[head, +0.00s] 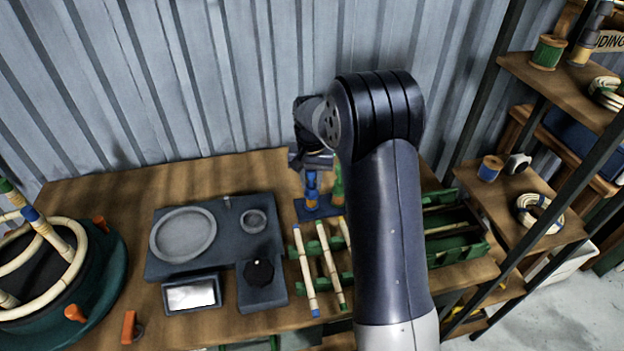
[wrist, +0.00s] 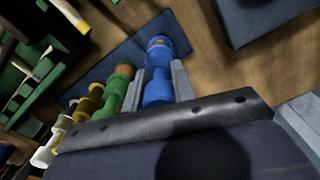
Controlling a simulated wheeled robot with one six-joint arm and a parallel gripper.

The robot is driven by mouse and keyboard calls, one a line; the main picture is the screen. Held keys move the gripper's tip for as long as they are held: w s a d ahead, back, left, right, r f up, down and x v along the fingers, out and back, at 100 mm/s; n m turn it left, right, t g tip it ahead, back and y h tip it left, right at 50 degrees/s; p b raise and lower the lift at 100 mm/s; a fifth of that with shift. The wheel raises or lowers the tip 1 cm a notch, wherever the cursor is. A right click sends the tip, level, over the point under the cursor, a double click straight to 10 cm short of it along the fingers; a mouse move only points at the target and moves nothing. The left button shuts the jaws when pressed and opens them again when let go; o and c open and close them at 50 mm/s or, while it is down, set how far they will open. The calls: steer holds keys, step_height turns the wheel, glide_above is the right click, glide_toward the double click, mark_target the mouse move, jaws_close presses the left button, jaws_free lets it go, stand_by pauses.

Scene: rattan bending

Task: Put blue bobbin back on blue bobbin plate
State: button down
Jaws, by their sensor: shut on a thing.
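My gripper (head: 311,170) is shut on the blue bobbin (head: 312,182), which stands between the two fingers in the wrist view (wrist: 157,84). The bobbin looks upright, with an orange part at its end. It is over the dark blue plate (head: 328,212), which also shows in the wrist view (wrist: 112,62). I cannot tell whether the bobbin's base touches the plate. A green bobbin (wrist: 116,90) stands just left of the left finger, close to it. The gripper hides the upper part of the blue bobbin in the head view.
Yellow (wrist: 88,104) and white (wrist: 47,150) bobbins stand in a row beyond the green one. Rattan sticks (head: 304,270) lie on a green rack in front of the plate. A grey scale-like device (head: 165,262) is to the left. The corrugated wall is close behind.

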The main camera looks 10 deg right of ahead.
steer(key=shift+f, duration=0.3)
steer(key=c, duration=1.2)
jaws_free()
steer(key=shift+o, duration=0.2)
step_height(320, 180, up, 12)
steer(key=shift+r, duration=0.15)
step_height(320, 180, down, 12)
steer(key=shift+f, duration=0.1)
steer(key=shift+r, duration=1.65)
